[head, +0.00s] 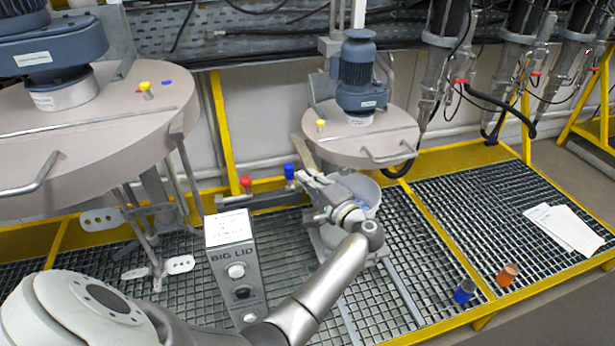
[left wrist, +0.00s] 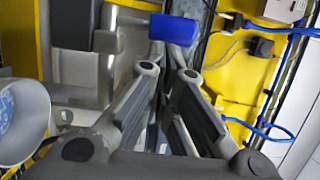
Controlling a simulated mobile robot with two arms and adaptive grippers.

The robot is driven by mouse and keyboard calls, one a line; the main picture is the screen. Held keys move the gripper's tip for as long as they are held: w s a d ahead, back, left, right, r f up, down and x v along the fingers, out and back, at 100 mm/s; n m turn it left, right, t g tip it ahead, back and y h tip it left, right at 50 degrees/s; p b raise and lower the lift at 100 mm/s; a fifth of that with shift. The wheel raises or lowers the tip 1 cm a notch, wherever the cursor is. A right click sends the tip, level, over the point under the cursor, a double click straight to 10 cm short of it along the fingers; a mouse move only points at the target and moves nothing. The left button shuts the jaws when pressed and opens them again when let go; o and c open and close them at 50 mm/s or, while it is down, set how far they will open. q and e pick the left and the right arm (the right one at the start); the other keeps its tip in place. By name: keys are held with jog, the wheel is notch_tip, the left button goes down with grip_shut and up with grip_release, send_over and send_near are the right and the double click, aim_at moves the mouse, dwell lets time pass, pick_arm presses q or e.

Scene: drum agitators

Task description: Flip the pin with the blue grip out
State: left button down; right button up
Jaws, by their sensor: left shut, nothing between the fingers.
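The pin with the blue grip (head: 289,171) stands on the bracket in front of the smaller drum agitator (head: 360,148). In the left wrist view the blue grip (left wrist: 172,29) lies crosswise near the tips of my left gripper (left wrist: 168,60). In the head view my left gripper (head: 303,175) is just right of the blue grip. Its fingers are shut with nothing between them. I cannot tell whether a finger touches the grip. Part of the pin's shaft is hidden. My right gripper is out of view.
A red-topped pin (head: 245,183) stands left of the blue one. A BIG LID control box (head: 236,262) stands in front. A grey bucket (head: 362,192) is behind my arm. Blue (head: 464,291) and orange (head: 508,275) cups stand on the grating; papers (head: 565,228) lie at right.

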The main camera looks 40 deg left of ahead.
pick_arm(q)
jog(key=s+a+p, duration=0.2)
jog(key=s+a, duration=0.2)
jog(key=shift+s, duration=0.4)
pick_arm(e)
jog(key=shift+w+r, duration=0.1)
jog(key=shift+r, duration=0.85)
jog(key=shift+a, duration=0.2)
